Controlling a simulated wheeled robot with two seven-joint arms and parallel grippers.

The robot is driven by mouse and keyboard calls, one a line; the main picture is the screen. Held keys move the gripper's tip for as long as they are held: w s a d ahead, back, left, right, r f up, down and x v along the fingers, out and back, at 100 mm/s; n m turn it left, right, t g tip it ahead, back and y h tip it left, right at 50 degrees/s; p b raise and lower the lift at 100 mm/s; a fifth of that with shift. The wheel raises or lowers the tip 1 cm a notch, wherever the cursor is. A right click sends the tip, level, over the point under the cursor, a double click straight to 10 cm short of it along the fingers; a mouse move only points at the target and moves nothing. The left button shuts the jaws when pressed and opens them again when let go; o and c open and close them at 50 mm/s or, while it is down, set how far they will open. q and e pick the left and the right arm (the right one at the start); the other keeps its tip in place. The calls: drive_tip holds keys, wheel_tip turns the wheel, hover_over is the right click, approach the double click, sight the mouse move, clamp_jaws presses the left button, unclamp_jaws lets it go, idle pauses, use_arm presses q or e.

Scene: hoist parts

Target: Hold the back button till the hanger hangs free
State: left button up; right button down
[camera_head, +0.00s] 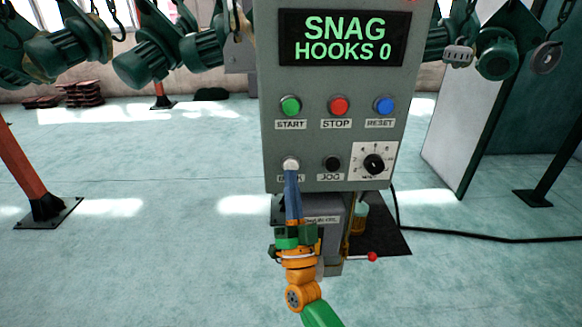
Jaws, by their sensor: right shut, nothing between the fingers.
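The white back button (290,163) is at the lower left of the grey control panel (330,85), its label partly covered by my fingertips. My right gripper (291,175) is shut and empty, its blue fingers pointing up at the button. The tips overlap the button's lower edge; I cannot tell whether it is pressed in. The panel's screen (344,38) reads "SNAG" and "HOOKS 0" in green. Several green motor-like parts hang along the top, one at the left (148,58) and one at the right (497,52). I cannot tell which hanger is snagged. My left gripper is not in view.
Start (290,106), stop (338,107) and reset (384,105) buttons sit above. A black jog button (332,164) and a dial (374,164) are right of the back button. A red-knobbed lever (372,257) sticks out below. A black cable (470,236) crosses the floor.

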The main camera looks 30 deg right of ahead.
drive_tip(key=shift+w, duration=0.15)
drive_tip(key=shift+w+d, duration=0.25)
